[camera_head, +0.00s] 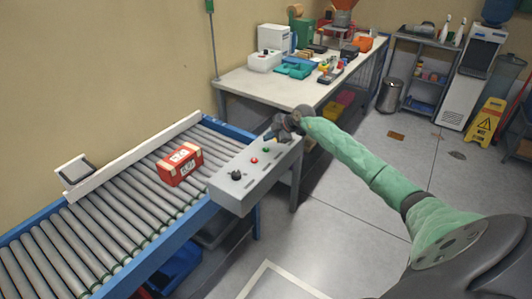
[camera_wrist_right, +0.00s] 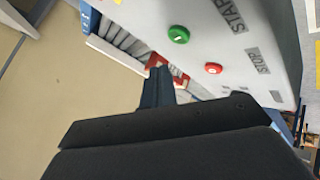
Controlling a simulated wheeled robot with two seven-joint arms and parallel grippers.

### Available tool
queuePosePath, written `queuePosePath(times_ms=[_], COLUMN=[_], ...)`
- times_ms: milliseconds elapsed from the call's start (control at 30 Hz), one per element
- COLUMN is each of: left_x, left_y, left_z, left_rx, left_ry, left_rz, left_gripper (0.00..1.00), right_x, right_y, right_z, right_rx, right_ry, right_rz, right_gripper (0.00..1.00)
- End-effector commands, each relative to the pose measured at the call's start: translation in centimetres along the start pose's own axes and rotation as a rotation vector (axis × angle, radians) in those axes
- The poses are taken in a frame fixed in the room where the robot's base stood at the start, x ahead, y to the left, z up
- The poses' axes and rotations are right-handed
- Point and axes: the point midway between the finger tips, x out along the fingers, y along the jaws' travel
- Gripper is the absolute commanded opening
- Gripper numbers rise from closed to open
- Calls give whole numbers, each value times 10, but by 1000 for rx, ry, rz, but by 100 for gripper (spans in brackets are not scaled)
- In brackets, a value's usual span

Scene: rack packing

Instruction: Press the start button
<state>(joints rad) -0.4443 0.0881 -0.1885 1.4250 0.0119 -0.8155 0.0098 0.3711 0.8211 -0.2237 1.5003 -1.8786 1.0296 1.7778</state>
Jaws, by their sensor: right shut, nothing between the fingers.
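The start button is green and sits on the sloped grey control panel (camera_head: 232,188), where it shows small in the head view (camera_head: 266,150). In the right wrist view the green start button (camera_wrist_right: 178,34) is beside the printed word START. My right gripper (camera_head: 272,134) is over the far end of the panel, just beyond the green button. Its fingers (camera_wrist_right: 158,78) are together and empty, and in the wrist view they appear apart from the button. My left gripper is not in view.
A red stop button (camera_head: 253,160) and a black knob (camera_head: 236,175) share the panel. A red box (camera_head: 180,164) lies on the roller conveyor (camera_head: 110,222) behind it. A cluttered workbench (camera_head: 244,83) stands beyond. The floor at right is mostly open.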

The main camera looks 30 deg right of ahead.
Motion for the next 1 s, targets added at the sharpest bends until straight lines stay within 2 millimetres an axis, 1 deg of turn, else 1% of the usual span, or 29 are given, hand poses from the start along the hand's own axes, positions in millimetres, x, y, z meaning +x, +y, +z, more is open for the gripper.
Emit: queuePosePath(times_ms=[33,100,333,1000], left_x=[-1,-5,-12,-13], left_y=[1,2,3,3], left_z=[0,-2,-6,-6], left_rx=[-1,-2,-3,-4], left_ry=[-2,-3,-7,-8], left_rz=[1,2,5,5], left_gripper=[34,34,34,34], right_x=[5,10,17,18], right_y=[-4,-8,-13,-13], right_z=[4,7,12,13], right_rx=[2,2,1,1], right_ry=[0,0,0,0], right_rz=[-2,-2,-2,-1], right_gripper=[0,0,0,0])
